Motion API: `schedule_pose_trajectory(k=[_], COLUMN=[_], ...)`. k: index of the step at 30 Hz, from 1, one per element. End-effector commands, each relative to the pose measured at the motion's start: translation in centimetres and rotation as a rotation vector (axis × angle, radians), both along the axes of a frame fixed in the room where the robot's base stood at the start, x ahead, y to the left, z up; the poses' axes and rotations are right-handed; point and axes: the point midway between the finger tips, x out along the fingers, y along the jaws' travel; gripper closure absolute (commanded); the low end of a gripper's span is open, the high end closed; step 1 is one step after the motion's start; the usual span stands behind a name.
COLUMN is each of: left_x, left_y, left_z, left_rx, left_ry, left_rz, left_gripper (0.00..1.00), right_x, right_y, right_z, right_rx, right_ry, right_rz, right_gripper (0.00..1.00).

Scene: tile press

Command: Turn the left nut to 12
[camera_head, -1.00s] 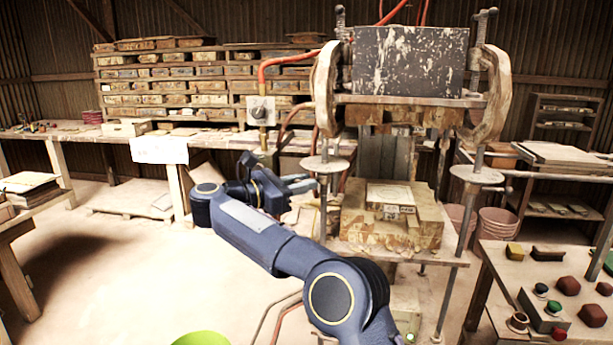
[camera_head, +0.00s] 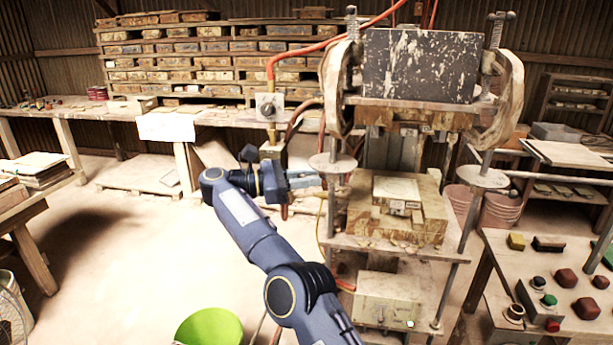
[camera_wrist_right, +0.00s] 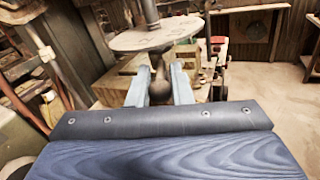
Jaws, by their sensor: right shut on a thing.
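The tile press stands right of centre in the head view, with a grey disc-shaped left nut (camera_head: 332,163) on its left column. In the right wrist view the disc (camera_wrist_right: 155,33) is just above my fingers, and a dark rounded handle end (camera_wrist_right: 159,88) hangs below it. My right gripper (camera_head: 316,181) is at the lower left of this nut. Its fingers (camera_wrist_right: 158,92) are on both sides of the handle and shut on it. A similar right nut (camera_head: 483,177) sits on the right column. I cannot read any number on the left nut. My left gripper is out of view.
A tile block (camera_head: 397,190) rests on the press's wooden lower bed, right of my gripper. Red hoses and a dial box (camera_head: 268,107) stand close behind. A button table (camera_head: 470,325) is at front right, a green bin (camera_head: 210,328) at the bottom. Floor to the left is open.

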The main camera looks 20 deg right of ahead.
Motion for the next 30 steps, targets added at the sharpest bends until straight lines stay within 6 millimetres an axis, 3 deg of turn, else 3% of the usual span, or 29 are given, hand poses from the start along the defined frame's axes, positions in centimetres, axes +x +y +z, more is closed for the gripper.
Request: schedule_pose_trajectory(k=[1,8,9,13,23,30], left_x=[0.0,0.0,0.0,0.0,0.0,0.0], left_y=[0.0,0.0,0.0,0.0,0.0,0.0], left_z=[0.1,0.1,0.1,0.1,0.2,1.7], left_rx=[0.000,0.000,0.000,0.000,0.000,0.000], left_ry=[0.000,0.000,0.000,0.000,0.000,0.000], left_rz=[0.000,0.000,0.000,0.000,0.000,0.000], left_gripper=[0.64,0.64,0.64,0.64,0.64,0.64], right_x=[-0.2,-0.2,-0.2,-0.1,-0.1,0.0], right_y=[-0.2,-0.2,-0.2,-0.2,-0.1,-0.1], right_z=[0.9,0.9,0.9,0.7,0.6,2.9], right_rx=[-0.009,-0.009,-0.009,-0.008,-0.004,-0.005], right_ry=[-0.015,-0.016,-0.016,-0.012,-0.007,-0.008], right_rz=[-0.002,-0.002,-0.002,-0.002,-0.001,-0.002], right_gripper=[1.00,1.00,0.77,0.60,0.60,0.60])
